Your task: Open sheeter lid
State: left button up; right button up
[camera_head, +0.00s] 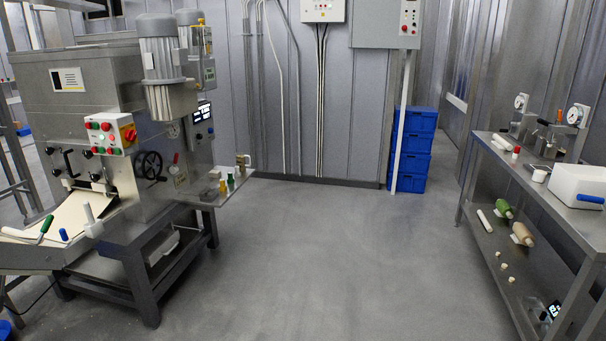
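The sheeter appears to be the big grey steel machine (95,100) on the left, standing on a dark frame. Its top is a flat steel cover (75,52), which looks closed. A black handle (70,163) sits on its front, above a sloping infeed with a pale dough sheet (75,215). I cannot tell for sure which panel is the lid. A motor (163,60), a button panel (110,132) and a black handwheel (150,166) are on its right side. Neither of my grippers is in view.
Tools with green and blue handles lie on the infeed tray (30,262). A small side shelf (225,190) juts out right of the machine. Blue crates (412,150) stand by the back wall. A steel table (545,175) stands at the right. The middle floor (320,250) is clear.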

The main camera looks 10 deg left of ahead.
aim_at(107, 45)
jog(key=i+j+u, duration=0.1)
jog(key=i+u, duration=0.3)
jog(key=i, duration=0.15)
jog(key=i+l+u, duration=0.1)
jog(key=i+u, duration=0.3)
jog(key=i, duration=0.15)
jog(key=i+l+u, duration=0.25)
jog(key=i+u, duration=0.15)
jog(key=i, duration=0.15)
